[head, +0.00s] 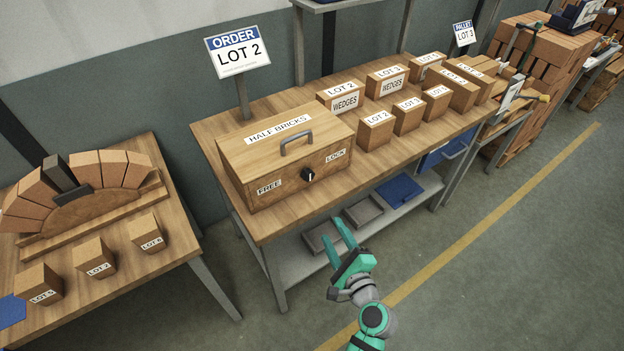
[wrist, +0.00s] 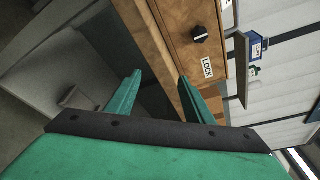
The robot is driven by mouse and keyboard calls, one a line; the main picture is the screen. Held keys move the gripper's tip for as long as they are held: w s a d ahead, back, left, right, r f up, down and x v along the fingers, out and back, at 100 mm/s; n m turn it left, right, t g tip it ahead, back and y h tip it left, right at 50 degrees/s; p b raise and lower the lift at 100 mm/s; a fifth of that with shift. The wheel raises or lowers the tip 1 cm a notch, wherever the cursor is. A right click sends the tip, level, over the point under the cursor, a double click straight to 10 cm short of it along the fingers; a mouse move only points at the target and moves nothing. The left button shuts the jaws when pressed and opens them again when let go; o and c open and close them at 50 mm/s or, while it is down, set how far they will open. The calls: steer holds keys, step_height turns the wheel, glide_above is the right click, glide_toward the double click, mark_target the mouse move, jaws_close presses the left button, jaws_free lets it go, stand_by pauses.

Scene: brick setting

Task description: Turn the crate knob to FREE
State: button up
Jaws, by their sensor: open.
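The wooden crate (head: 285,150), labelled HALF BRICKS, sits on the left end of the wooden workbench. Its black knob (head: 308,174) is on the front face, between the FREE label (head: 269,186) on the left and the LOCK label (head: 336,156) on the right. A pale mark shows on the knob; which label it points to is too small to tell. The knob also shows in the wrist view (wrist: 199,35), with the LOCK label (wrist: 207,68) closer to my fingers. My green gripper (head: 344,230) is open and empty, in front of the bench and apart from the knob.
The crate lid has a grey handle (head: 296,143). Several LOT blocks (head: 375,130) stand right of the crate. A lower shelf (head: 375,212) holds trays under the bench. A brick arch (head: 80,190) stands on the left table. The floor (head: 480,260) on the right is clear.

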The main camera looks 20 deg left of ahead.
mark_target(310, 177)
steer(key=w+a+r+g+y, duration=0.2)
steer(key=w+r+y, duration=0.2)
steer(key=r, duration=0.5)
steer(key=x, duration=1)
steer(key=shift+w+a, duration=0.15)
steer(key=shift+c, duration=0.5)
steer(key=c, duration=0.9)
